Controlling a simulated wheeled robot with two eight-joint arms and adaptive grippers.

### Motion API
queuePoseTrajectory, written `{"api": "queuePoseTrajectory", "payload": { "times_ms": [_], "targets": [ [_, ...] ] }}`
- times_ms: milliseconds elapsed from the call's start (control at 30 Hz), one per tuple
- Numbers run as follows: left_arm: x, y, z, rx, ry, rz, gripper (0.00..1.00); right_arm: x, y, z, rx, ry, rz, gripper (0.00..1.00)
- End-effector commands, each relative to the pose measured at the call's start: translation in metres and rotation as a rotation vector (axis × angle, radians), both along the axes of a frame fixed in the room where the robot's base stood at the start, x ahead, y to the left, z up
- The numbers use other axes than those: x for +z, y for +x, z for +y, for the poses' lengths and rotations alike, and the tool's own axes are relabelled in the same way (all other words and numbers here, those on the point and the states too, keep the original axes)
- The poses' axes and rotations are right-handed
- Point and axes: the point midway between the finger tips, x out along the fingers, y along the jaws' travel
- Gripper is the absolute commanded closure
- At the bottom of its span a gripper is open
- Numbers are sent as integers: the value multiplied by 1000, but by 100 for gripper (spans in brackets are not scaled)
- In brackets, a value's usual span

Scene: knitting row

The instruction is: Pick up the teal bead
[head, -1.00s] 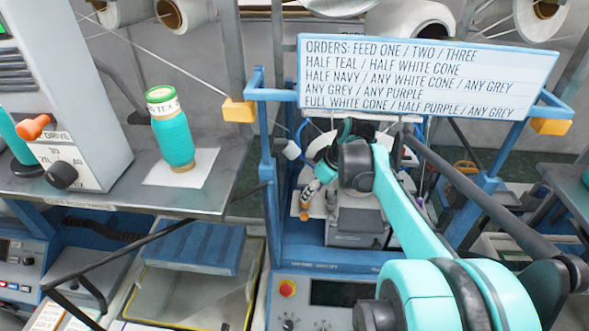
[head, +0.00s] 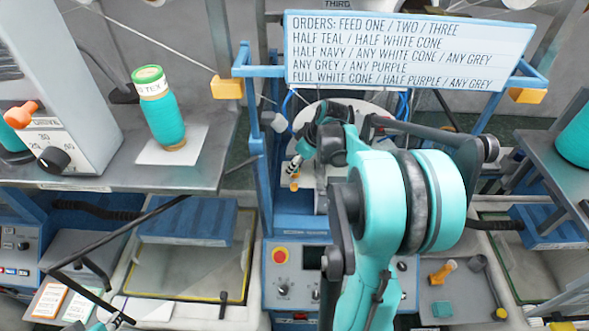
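A small teal piece (head: 442,309), which may be the teal bead, lies on the grey tray at the lower right in the head view. It is too small to make out a hole. My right arm reaches up the middle to the blue-framed machine. Its gripper end (head: 322,138) is over the machine, well apart from the teal piece, and its fingers cannot be made out. A dark tip beside a bit of teal at the bottom left edge seems to be my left gripper (head: 118,319). Whether it is open or shut does not show.
A teal yarn cone (head: 164,118) stands on a white sheet on the left shelf. The orders sign (head: 408,50) hangs above the machine. An orange piece (head: 442,272) lies near the teal piece. Another teal cone (head: 574,138) stands at the right edge.

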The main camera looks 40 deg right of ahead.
Motion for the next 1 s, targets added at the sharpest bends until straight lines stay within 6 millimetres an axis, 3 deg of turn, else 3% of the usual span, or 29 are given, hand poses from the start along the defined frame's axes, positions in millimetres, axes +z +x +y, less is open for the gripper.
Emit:
{"api": "queuePoseTrajectory", "payload": {
  "times_ms": [67, 200, 233, 667, 967, 1000],
  "targets": [
    [0, 0, 0, 0, 0, 0, 66, 0, 0, 0, 0, 0, 0, 57],
    [0, 0, 0, 0, 0, 0, 66, 0, 0, 0, 0, 0, 0, 91],
    [0, 0, 0, 0, 0, 0, 66, 0, 0, 0, 0, 0, 0, 93],
    [0, 0, 0, 0, 0, 0, 66, 3, 0, 0, 0, 0, 0, 93],
    [-5, 0, 0, 0, 0, 0, 66, 40, 0, 0, 0, 0, 1, 93],
    [-6, 0, 0, 0, 0, 0, 66, 45, -8, -1, -3, 0, 1, 93]
  ]
}}
